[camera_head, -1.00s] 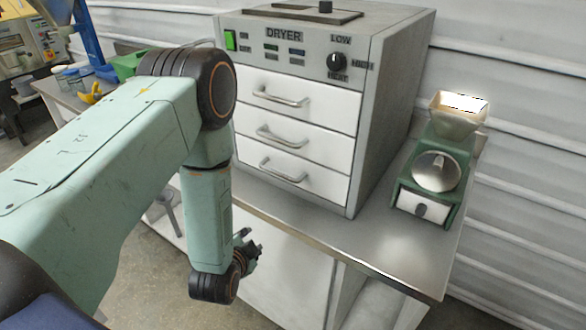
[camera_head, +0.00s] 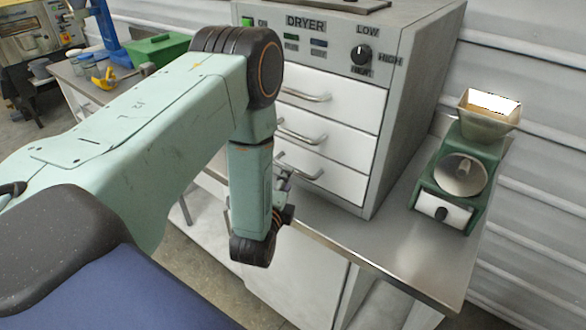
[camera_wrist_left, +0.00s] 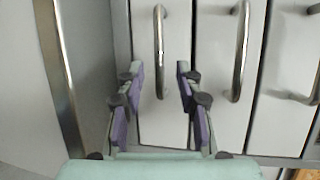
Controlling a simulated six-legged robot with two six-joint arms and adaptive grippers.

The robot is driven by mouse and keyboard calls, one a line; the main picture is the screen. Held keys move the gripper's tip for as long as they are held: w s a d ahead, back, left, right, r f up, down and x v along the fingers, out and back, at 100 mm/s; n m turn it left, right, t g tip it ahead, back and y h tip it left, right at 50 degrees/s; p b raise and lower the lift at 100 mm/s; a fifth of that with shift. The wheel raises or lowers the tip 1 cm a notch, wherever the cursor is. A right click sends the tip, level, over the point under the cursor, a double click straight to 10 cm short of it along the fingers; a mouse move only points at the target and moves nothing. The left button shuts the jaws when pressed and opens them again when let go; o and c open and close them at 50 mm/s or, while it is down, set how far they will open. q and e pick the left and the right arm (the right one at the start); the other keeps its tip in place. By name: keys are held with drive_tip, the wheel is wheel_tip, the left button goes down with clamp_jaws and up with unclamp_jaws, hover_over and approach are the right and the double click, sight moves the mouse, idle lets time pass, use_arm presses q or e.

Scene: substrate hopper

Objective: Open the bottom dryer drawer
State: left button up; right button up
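The grey dryer (camera_head: 420,60) stands on a metal bench with three white drawers, each with a bar handle. The bottom drawer (camera_head: 335,182) is closed, its handle (camera_head: 308,172) partly behind my left arm. In the left wrist view the drawers appear turned on their side; the bottom drawer (camera_wrist_left: 165,125) is leftmost and its handle (camera_wrist_left: 160,50) lies ahead between the finger lines. My left gripper (camera_wrist_left: 160,80) is open and empty, its purple-padded fingers to either side of the handle's lower end in the picture; contact cannot be told. In the head view the left gripper (camera_head: 282,190) is mostly hidden.
The metal bench top (camera_head: 395,245) runs in front of the dryer. A green device with a hopper (camera_head: 460,170) stands right of it. A green box (camera_head: 155,50) and a yellow object (camera_head: 104,78) are at the back left.

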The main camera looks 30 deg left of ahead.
use_arm(q)
drive_tip(key=x, duration=0.7)
drive_tip(key=shift+f, duration=0.15)
drive_tip(key=shift+d, duration=0.1)
drive_tip(key=shift+w, duration=0.2)
drive_tip(key=c, duration=0.3)
drive_tip(key=shift+s, duration=0.1)
clamp_jaws()
